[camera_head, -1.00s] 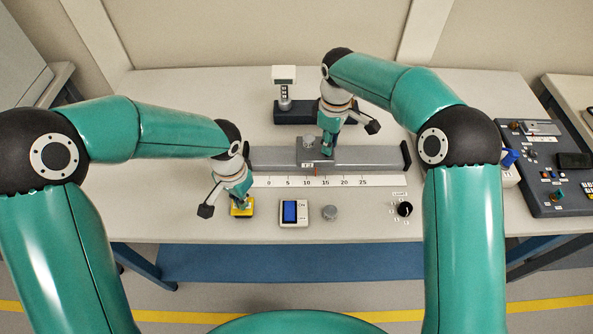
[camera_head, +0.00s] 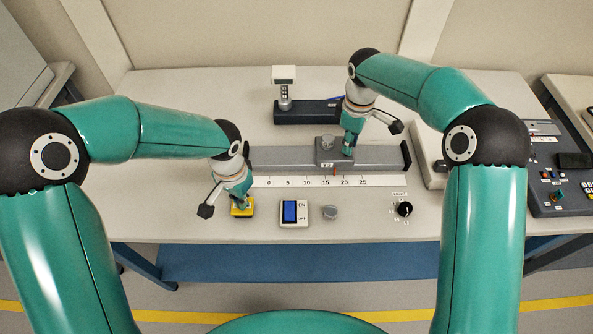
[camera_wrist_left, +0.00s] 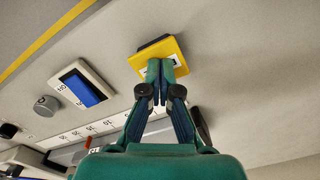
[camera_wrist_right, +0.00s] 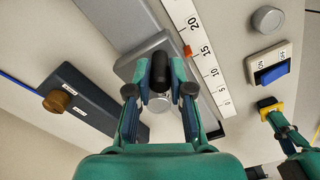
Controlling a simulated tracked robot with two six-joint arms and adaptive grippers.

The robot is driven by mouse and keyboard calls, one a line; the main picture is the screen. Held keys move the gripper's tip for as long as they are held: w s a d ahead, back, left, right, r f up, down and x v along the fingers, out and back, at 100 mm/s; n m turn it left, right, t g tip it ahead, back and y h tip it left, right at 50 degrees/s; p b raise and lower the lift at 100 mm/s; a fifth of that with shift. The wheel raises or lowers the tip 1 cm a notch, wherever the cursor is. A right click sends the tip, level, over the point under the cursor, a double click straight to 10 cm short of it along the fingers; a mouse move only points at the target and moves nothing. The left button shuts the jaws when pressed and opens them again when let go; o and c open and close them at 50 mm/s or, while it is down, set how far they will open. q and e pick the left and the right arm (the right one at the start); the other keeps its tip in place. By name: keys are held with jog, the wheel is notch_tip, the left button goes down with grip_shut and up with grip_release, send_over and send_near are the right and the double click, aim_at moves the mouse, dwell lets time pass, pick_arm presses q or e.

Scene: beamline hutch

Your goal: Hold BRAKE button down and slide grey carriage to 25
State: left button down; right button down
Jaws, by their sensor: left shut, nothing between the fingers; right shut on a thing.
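The grey carriage (camera_head: 327,158) sits on its rail (camera_head: 285,158). Its red pointer (camera_head: 334,171) stands between 15 and 20 on the scale (camera_head: 300,182); the right wrist view shows the same. My right gripper (camera_head: 348,152) is shut on the carriage's dark upright handle, which shows in the right wrist view (camera_wrist_right: 160,70). The yellow BRAKE button box (camera_head: 241,211) stands at the front left of the rail. My left gripper (camera_head: 242,204) is shut and empty, tips down on the box's top. The fingers cover the button, so its depth cannot be seen.
A dark-based instrument (camera_head: 300,112) stands behind the rail. The rail is clear between the carriage and its right end stop (camera_head: 406,156).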

jog(key=shift+w+d, duration=0.1)
jog(key=shift+d, duration=3.75)
jog(key=c, duration=1)
grip_release()
jog(key=shift+o, duration=0.2)
jog(key=shift+r, duration=0.15)
notch_tip(320, 180, up, 8)
pick_arm(q)
jog(key=shift+r, duration=3.5)
pick_arm(e)
jog(key=shift+a+f, duration=0.1)
jog(key=shift+f, duration=0.1)
